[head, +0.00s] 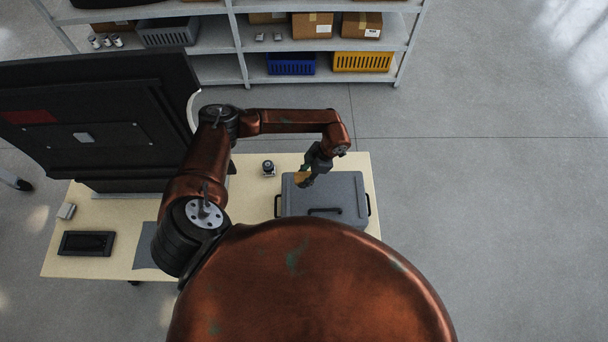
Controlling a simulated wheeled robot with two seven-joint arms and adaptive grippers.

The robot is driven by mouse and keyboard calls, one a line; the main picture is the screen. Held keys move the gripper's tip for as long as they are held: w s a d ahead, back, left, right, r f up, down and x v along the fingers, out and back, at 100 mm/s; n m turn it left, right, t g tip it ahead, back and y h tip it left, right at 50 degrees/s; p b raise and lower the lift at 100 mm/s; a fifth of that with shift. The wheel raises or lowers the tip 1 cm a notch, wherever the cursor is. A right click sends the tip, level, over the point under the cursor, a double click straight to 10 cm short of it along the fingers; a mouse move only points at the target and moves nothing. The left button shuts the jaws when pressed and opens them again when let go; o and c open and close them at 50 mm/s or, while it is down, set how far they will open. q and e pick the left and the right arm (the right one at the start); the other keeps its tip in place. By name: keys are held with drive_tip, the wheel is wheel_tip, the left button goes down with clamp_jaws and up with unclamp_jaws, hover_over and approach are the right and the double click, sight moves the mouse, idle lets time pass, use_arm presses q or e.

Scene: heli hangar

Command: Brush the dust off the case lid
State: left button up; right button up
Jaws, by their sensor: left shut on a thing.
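The grey case (345,192) lies shut on the table, with a dark handle at its front and dark handles at its sides. My left gripper (307,174) is over the back left part of the lid, shut on a small tan-brown thing that looks like the brush (301,179). I cannot tell whether the brush touches the lid. Dust on the lid is too faint to make out. My own body hides part of the case's front. My right gripper is not in view.
The pale table (255,180) also bears a small dark jar (268,168), a black tray (87,243) and a small grey block (66,211). A large dark panel (100,125) stands at the left. Shelves (238,38) with boxes and bins stand behind. The floor at the right is clear.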

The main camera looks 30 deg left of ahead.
use_arm(q)
drive_tip(key=shift+r+p, duration=0.5)
drive_tip(key=shift+r, duration=0.7)
